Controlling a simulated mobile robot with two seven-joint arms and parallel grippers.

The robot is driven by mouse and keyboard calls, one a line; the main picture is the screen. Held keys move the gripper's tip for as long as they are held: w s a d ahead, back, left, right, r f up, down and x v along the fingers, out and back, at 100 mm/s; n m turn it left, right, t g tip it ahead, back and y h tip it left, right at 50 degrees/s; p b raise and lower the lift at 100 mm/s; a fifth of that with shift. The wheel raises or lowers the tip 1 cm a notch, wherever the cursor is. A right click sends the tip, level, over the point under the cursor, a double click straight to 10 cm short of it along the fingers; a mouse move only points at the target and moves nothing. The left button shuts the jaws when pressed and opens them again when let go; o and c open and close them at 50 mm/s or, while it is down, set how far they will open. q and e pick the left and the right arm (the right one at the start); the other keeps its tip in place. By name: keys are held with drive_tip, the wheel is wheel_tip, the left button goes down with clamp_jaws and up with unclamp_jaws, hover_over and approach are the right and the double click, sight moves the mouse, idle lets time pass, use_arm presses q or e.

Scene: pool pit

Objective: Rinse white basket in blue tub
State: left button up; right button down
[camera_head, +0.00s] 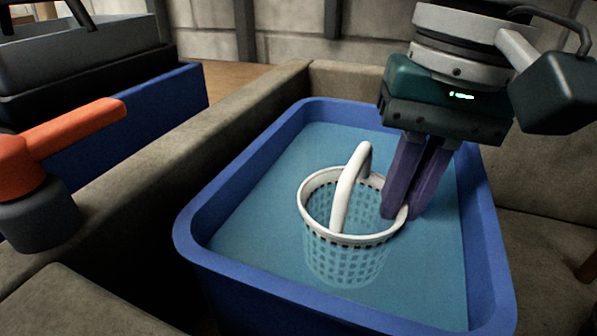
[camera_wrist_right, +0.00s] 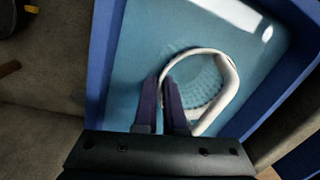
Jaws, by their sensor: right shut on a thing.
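The white basket (camera_head: 346,240) is in the blue tub (camera_head: 230,276), upright, with its lower part under the water and its rim above it. Its handle (camera_head: 352,185) arches over the opening. My right gripper (camera_head: 397,214) comes down from above and is shut on the right side of the basket's rim. In the right wrist view the purple fingers (camera_wrist_right: 172,100) are close together at the rim of the basket (camera_wrist_right: 222,118). The tub also shows in the right wrist view (camera_wrist_right: 104,50). My left gripper is not in view.
Light blue water (camera_head: 255,215) fills the tub, with open water left of and behind the basket. Stone ledges (camera_head: 215,125) border the tub. An orange-handled thing (camera_head: 75,130) and a second blue container (camera_head: 150,115) are at the left.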

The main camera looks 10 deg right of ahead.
wheel_tip(320, 180, up, 14)
drive_tip(key=p, duration=0.8)
drive_tip(key=shift+f, duration=0.2)
idle(0.6)
